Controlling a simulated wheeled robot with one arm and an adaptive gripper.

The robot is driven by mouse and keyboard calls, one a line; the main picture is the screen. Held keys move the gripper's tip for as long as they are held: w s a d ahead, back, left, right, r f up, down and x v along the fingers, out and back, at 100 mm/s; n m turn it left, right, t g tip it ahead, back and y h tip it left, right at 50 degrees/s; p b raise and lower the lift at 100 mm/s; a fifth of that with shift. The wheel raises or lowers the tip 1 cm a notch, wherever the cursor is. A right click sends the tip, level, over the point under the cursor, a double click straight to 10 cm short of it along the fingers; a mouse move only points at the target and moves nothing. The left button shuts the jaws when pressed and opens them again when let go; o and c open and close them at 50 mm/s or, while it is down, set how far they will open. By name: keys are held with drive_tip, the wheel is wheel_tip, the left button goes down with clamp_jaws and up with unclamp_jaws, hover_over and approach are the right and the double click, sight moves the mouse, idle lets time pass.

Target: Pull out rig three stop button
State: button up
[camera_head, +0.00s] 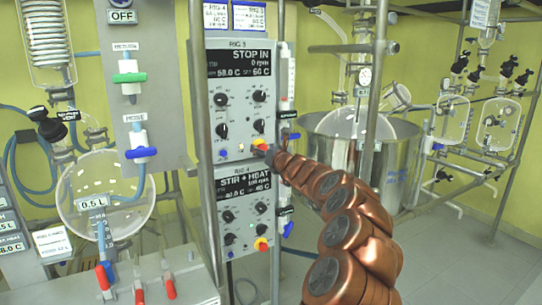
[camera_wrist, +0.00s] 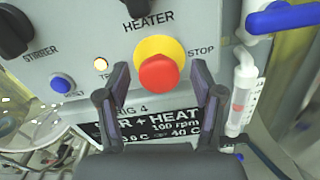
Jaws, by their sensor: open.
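The rig 3 control box (camera_head: 240,100) is on the rack in the head view, and its display (camera_head: 239,62) reads STOP IN and 0 rpm. Its stop button, a red knob on a yellow collar, shows in the wrist view (camera_wrist: 159,74), labelled STOP. In the head view the button (camera_head: 259,143) is partly hidden by my gripper (camera_head: 267,151). In the wrist view my gripper (camera_wrist: 161,72) is open, with one dark finger on either side of the red knob. Gaps show between the fingers and the knob.
The rig 4 box (camera_head: 245,205) is just below. A blue-handled valve (camera_wrist: 285,17) is close on the right. A steel vessel (camera_head: 345,150) stands behind my arm.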

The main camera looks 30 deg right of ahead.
drive_tip(key=s+a, duration=0.1)
drive_tip(key=s, duration=1)
drive_tip(key=shift+s, duration=0.3)
idle(0.7)
